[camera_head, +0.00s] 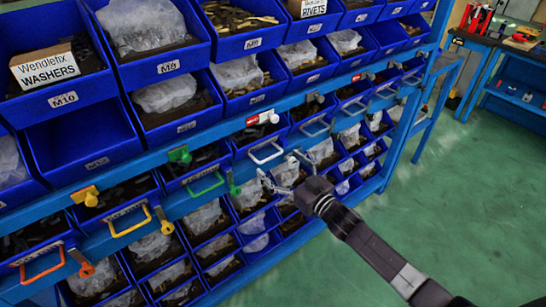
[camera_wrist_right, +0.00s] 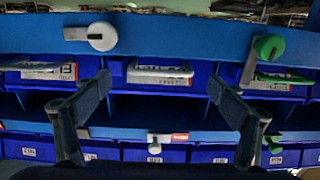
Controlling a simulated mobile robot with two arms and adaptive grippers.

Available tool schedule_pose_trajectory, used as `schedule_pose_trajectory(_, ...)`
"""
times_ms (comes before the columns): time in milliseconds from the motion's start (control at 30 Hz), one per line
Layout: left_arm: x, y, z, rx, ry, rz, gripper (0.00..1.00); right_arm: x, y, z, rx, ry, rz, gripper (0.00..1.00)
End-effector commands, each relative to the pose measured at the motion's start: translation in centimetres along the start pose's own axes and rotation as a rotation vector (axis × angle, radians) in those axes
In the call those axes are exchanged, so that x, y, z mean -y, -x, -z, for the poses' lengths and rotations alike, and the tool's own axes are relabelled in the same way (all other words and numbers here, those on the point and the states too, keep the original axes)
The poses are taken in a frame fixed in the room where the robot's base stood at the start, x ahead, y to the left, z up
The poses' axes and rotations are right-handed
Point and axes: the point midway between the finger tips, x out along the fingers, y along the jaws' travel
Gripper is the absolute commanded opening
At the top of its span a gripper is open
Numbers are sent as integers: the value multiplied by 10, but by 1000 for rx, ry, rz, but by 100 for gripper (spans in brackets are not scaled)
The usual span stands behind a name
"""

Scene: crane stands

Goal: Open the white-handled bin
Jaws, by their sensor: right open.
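The white-handled bin's pale handle (camera_head: 266,153) is on a blue bin front in the lower row of the rack, right of the green-handled bin. The pale handle also shows in the right wrist view (camera_wrist_right: 160,70), at the middle. My right gripper (camera_head: 282,169) comes in from the lower right, in front of the rack near this handle. In the right wrist view my right gripper (camera_wrist_right: 159,82) has its two fingers spread wide, one on each side of the handle, with nothing held. Whether the fingers touch the bin is unclear. My left gripper is not in view.
A white round latch (camera_wrist_right: 102,36) and a green latch (camera_wrist_right: 268,47) sit on the blue rail. Green (camera_head: 205,185), yellow (camera_head: 130,220) and orange (camera_head: 38,270) handles line the rack to the left. Blue bins with bagged parts fill the rack. Green floor (camera_head: 470,200) is clear at right.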

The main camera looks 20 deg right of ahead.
Motion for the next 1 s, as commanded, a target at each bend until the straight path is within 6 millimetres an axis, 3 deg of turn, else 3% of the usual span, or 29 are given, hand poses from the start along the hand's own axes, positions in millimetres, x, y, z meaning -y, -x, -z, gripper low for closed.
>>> schedule_pose_trajectory(233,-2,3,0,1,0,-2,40,0,-32,0,0,0,-1,89)
schedule_pose_trajectory(633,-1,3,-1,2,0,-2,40,0,-40,-1,1,0,0,89)
schedule_pose_trajectory(1000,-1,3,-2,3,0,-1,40,0,-40,0,1,0,0,49)
